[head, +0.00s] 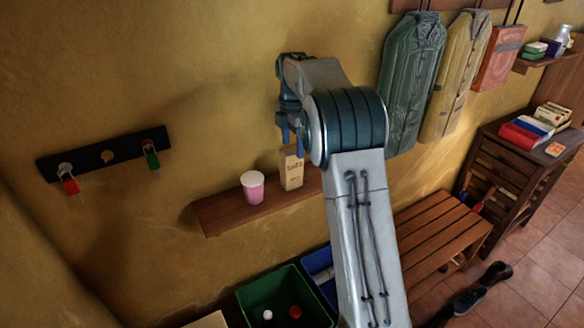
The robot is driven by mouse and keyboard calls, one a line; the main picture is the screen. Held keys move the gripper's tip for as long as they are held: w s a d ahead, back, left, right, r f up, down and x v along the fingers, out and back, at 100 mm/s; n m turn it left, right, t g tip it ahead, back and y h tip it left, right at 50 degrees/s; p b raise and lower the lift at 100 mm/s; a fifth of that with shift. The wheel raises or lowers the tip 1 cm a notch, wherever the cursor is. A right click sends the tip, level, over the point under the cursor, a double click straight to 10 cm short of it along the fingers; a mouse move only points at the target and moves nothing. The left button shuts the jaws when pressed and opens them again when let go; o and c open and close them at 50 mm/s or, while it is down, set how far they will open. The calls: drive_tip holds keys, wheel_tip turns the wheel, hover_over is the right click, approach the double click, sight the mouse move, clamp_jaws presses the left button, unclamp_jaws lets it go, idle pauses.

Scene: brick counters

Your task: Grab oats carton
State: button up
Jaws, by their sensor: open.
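The oats carton (291,170) is a small tan box with dark lettering. It stands upright on a brown wall shelf (230,217), just right of a pink and white cup (253,187). My gripper (284,130) is open and shows above the carton, its fingers pointing down near the carton's top. I cannot tell the exact gap between fingers and carton. My arm covers the right part of the shelf and may hide what stands there.
A hook rail (105,153) with keys hangs at left. A green bin (283,297) and a blue bin (318,264) stand below the shelf. Coats (413,75) hang at right above a slatted bench (432,232). A wooden cabinet (505,170) holding books stands at far right.

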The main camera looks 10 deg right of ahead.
sight(292, 162)
drive_tip(key=shift+w+a+f+p, duration=0.1)
drive_tip(key=shift+f+p, duration=0.35)
drive_tip(key=shift+f, duration=1.35)
drive_tip(key=shift+a+f+p, duration=0.1)
drive_tip(key=shift+f+p, duration=0.35)
drive_tip(key=shift+f, duration=1.35)
drive_tip(key=c, duration=1.1)
